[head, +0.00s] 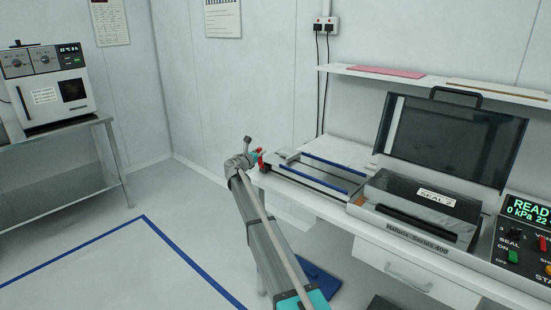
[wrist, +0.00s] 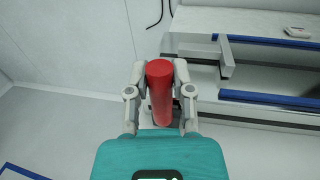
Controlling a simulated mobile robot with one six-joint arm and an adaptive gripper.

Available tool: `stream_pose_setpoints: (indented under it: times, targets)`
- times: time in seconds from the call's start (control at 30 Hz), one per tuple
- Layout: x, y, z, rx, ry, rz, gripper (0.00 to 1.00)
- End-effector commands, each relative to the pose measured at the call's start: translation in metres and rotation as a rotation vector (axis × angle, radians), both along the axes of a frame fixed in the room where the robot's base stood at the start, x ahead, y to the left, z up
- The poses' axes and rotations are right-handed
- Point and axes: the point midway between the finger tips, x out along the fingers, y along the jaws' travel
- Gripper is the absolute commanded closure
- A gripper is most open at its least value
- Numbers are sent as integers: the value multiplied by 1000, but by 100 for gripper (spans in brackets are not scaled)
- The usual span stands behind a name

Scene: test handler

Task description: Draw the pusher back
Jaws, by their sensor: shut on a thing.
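The pusher's red cylindrical handle (wrist: 160,92) is upright in the middle of the wrist view, between the two grey fingers of my gripper (wrist: 160,88). The fingers are shut on it, one on each side. A grey pusher plate (wrist: 226,56) shows to its right, at the left end of the blue-railed track (wrist: 270,98). The link between handle and plate is partly hidden. In the head view my gripper (head: 257,158) is at the track's left end, with a little of the red handle (head: 261,157) showing. The track (head: 318,181) lies on the bench to the right.
A machine with its dark lid (head: 450,140) raised and a black block labelled SEAL 2 (head: 425,205) stand right of the track. A control panel (head: 525,250) is at far right. A shelf (head: 430,82) runs above. Open floor (head: 150,240) lies to the left.

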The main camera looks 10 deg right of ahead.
Motion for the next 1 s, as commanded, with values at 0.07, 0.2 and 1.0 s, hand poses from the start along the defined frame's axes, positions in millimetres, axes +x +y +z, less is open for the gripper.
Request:
stream_pose_setpoints:
  times: [0.07, 0.2, 1.0]
  targets:
    - [13, 12, -1, 3, 0, 3, 100]
    - [21, 18, -1, 3, 0, 0, 100]
    - [25, 17, 0, -1, -1, -2, 35]
